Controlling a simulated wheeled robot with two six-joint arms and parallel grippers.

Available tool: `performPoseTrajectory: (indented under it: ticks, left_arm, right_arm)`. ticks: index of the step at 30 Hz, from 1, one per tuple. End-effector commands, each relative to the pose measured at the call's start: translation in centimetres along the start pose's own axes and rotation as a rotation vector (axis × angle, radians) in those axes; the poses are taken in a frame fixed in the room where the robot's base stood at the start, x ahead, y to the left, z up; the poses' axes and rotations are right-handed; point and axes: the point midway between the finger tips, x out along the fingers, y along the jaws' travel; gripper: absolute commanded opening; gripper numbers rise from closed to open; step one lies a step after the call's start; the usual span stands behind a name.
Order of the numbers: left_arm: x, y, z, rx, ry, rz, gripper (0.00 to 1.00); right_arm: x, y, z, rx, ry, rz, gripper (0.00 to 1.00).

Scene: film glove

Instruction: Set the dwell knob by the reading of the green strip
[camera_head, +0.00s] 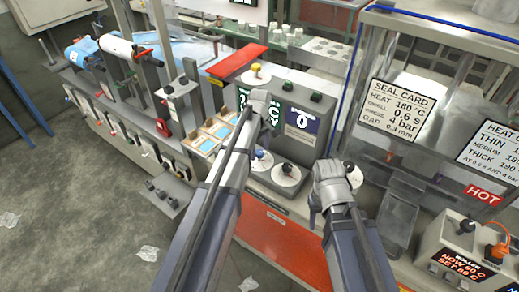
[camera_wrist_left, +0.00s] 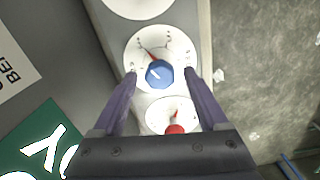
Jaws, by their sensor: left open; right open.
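In the left wrist view a blue knob (camera_wrist_left: 159,73) sits on a white dial with a red pointer, between the fingertips of my open left gripper (camera_wrist_left: 160,78). I cannot tell whether they touch it. A red knob (camera_wrist_left: 174,129) on a second white dial is nearer the palm. No label naming the dwell knob is readable. A green panel with white characters (camera_wrist_left: 40,145) shows at lower left; the left gripper (camera_head: 258,105) partly hides a green display (camera_head: 275,117) in the head view. My right gripper (camera_head: 331,178) is open and empty, beside a dark-knobbed dial (camera_head: 287,172).
A seal card (camera_head: 397,110) lists heat 180 °C, dwell 0.6 S, 4 bar and a gap. A hot sign (camera_head: 483,195) and roller controller (camera_head: 459,265) stand right.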

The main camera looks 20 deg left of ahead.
Motion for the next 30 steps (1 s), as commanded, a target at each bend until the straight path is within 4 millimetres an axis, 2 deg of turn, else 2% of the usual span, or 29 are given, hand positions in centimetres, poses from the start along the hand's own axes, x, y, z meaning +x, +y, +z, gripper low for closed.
performPoseTrajectory:
  ticks: [8, 19, 23, 30]
  left_arm:
    - [-2.4, 0.0, 0.0, 0.0, 0.0, 0.0, 0.76]
    - [-7.1, 0.0, 0.0, 0.0, 0.0, 0.0, 0.76]
    - [-7.8, 0.0, 0.0, 0.0, 0.0, 0.0, 0.76]
    - [-7.7, 0.0, 0.0, 0.0, 0.0, 0.0, 0.76]
  right_arm:
    - [-2.4, 0.2, 0.1, -0.001, 0.0, 0.0, 0.5]
    - [-7.1, 0.7, 0.4, -0.002, 0.0, 0.0, 0.5]
    - [-7.7, 0.7, 0.5, -0.002, 0.0, 0.0, 0.5]
    - [-7.6, 0.7, 0.5, -0.002, 0.0, 0.0, 0.5]
